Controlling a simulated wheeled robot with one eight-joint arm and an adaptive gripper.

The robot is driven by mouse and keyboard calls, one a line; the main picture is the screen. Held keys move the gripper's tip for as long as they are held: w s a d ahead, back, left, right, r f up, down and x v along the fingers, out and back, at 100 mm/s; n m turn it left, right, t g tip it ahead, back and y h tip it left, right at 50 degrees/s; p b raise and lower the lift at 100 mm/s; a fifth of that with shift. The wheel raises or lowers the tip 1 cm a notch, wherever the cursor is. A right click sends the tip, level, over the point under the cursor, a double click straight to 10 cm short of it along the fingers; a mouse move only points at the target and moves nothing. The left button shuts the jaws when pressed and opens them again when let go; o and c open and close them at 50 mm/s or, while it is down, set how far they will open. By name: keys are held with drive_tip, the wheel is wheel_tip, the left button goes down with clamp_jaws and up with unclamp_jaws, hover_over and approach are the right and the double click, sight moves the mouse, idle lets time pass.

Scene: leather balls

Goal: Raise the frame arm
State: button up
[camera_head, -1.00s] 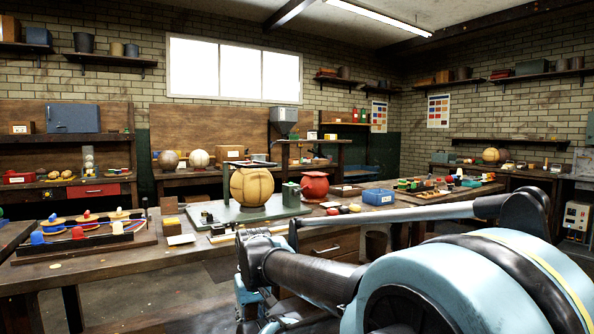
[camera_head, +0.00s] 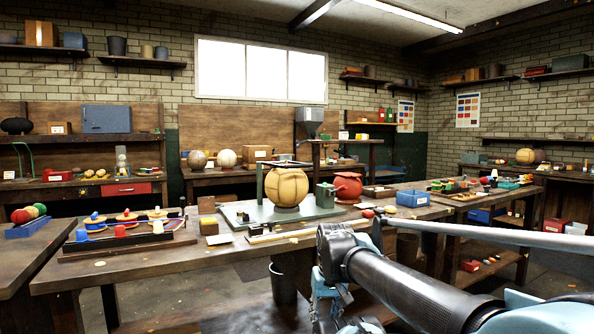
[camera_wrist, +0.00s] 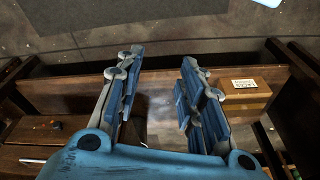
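A tan leather ball (camera_head: 286,187) sits on a grey-green base plate (camera_head: 322,212) on the middle bench. A dark green upright post (camera_head: 260,183) stands at its left, and a flat dark frame arm (camera_head: 288,163) lies level across the ball's top. I cannot tell whether the arm touches the ball. In the wrist view my gripper (camera_wrist: 160,85) is open and empty, its blue-grey fingers well apart over dark floor and wooden furniture. In the head view my arm reaches in from the lower right, in front of the bench and apart from the frame; its fingers are not clear there.
A red round pot (camera_head: 348,186) and a small green can (camera_head: 325,195) stand right of the ball. A blue bin (camera_head: 412,198) is further right. A tray of coloured pieces (camera_head: 125,232) lies at the left. A dark bucket (camera_head: 284,283) stands under the bench.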

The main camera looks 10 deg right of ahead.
drive_tip(key=w+a+r+m+t+y, duration=0.3)
drive_tip(key=w+r+m+y, duration=0.25)
drive_tip(key=w+r, duration=1.55)
drive_tip(key=m+t+y, duration=0.4)
drive_tip(key=m+t, duration=0.1)
drive_tip(key=t, duration=0.1)
approach(299, 166)
drive_tip(key=x, duration=1.1)
drive_tip(key=shift+a, duration=0.1)
